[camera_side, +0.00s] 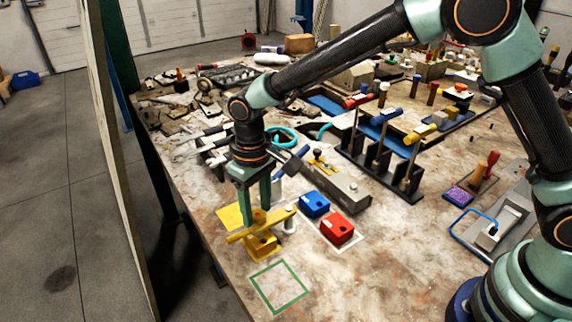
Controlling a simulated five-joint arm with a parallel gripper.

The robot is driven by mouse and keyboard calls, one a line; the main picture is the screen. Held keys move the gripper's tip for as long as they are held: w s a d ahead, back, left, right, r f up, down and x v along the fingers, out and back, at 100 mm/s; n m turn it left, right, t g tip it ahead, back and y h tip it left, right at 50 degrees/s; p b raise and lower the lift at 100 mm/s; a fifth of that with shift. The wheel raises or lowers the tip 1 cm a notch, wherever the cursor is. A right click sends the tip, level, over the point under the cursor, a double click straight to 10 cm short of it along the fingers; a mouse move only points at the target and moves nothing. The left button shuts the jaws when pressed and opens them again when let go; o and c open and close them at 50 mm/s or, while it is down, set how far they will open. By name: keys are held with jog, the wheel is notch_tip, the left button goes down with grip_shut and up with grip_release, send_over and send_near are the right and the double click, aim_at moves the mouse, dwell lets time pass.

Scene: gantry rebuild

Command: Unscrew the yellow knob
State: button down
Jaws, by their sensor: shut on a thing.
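My gripper (258,212) points down at the left front of the table. Its two green fingers are shut on the yellow knob (259,216), a small round piece mostly hidden between them. The knob sits on top of a yellow bar (280,217), which lies crosswise over a yellow block (262,246). I cannot tell from this view whether the knob is loose on its thread.
A blue block (315,204) and a red block (338,228) stand to the right. A green square outline (279,286) in front is empty. A black rack (378,160) stands behind. Tools crowd the back left.

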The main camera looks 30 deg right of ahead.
jog(key=n, duration=0.6)
jog(key=shift+d+f, duration=0.1)
jog(key=shift+d, duration=0.1)
jog(key=n, duration=0.6)
jog(key=shift+n, duration=0.4)
jog(key=n, duration=1.2)
jog(key=shift+a+n, duration=0.15)
jog(key=shift+n, duration=0.25)
jog(key=shift+c, duration=2.4)
grip_release()
